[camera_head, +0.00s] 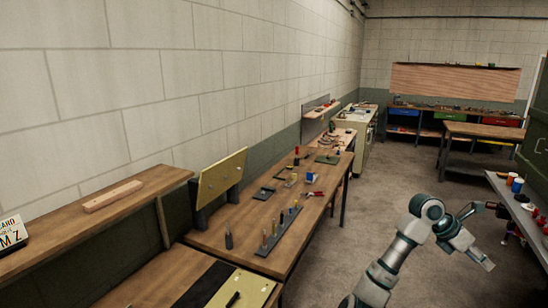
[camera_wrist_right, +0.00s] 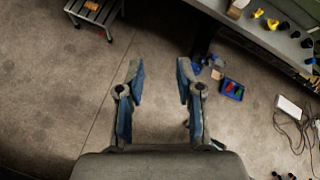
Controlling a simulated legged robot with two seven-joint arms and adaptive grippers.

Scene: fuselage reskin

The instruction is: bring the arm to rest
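My right arm (camera_head: 400,248) rises from the bottom right of the head view and bends at a round joint over the open floor. Its far end is small there, close to the grey bench on the right. In the wrist view my right gripper (camera_wrist_right: 160,68) has its two blue-grey fingers apart, with only floor showing between them. It is open and holds nothing. My left arm and gripper are in neither view.
A long wooden bench (camera_head: 225,222) with tools and a pegged rack runs along the left wall. A grey bench (camera_head: 520,215) with cups stands at right. The wrist view shows a stool (camera_wrist_right: 95,12), a blue tray (camera_wrist_right: 232,89) and cables below; bare floor lies in the aisle.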

